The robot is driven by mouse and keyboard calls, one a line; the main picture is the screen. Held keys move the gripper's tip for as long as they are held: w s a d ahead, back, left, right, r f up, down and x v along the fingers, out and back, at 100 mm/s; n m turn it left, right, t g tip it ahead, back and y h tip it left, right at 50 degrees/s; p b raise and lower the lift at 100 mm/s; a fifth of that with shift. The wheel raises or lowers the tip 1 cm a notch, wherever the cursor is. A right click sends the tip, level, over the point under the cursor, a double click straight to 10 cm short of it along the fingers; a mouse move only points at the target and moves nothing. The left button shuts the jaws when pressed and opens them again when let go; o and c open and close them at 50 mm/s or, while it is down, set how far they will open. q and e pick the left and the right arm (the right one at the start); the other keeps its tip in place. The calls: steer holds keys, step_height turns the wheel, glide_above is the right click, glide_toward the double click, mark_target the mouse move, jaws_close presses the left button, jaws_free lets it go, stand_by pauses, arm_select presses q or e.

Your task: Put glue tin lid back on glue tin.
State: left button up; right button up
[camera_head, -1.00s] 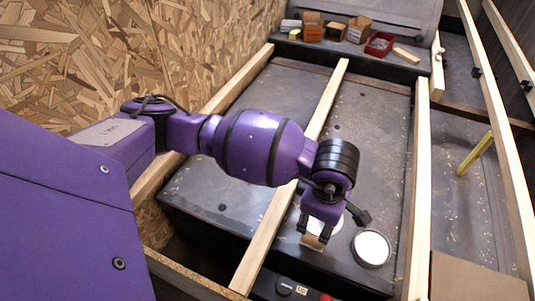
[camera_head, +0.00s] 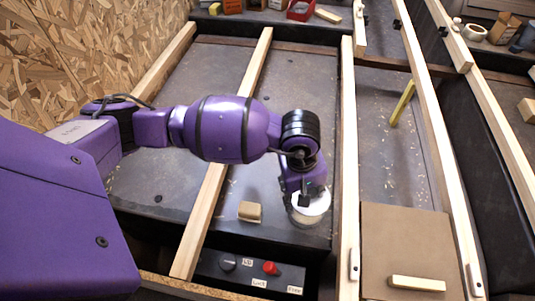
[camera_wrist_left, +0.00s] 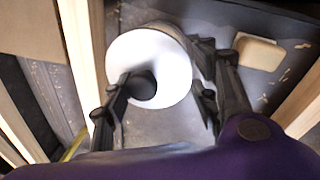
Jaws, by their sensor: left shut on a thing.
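The white, round glue tin lid (camera_head: 322,204) is held by my left gripper (camera_head: 305,204) over the glue tin (camera_head: 304,220), near the front right of the dark bench top. In the left wrist view the lid (camera_wrist_left: 125,57) shows as a white disc with a dark round knob in its middle. The gripper's fingers (camera_wrist_left: 160,85) are closed in on the lid. The lid hides most of the tin; a grey edge of the tin shows beyond it. I cannot tell whether the lid touches the rim. My right gripper is not in view.
A small wooden block (camera_head: 250,211) lies left of the tin. A wooden rail (camera_head: 222,160) runs left of that, another (camera_head: 349,160) close on the right. A control panel with a red button (camera_head: 271,268) is in front. The bench behind is clear.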

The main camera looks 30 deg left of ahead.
arm_select(q)
steer(key=shift+f+b, duration=1.6)
steer(key=shift+f, duration=1.05)
steer(key=shift+f+b, duration=0.35)
steer(key=shift+f, duration=0.3)
steer(key=shift+w, duration=0.1)
steer(key=shift+w+r, duration=0.1)
steer(key=o, duration=1.2)
steer(key=r, duration=0.4)
steer(key=s+r, duration=0.1)
steer(key=r, duration=0.3)
steer(key=a+r, duration=0.1)
steer(key=r, duration=0.3)
steer(key=shift+s, duration=0.15)
steer(key=shift+a, duration=0.1)
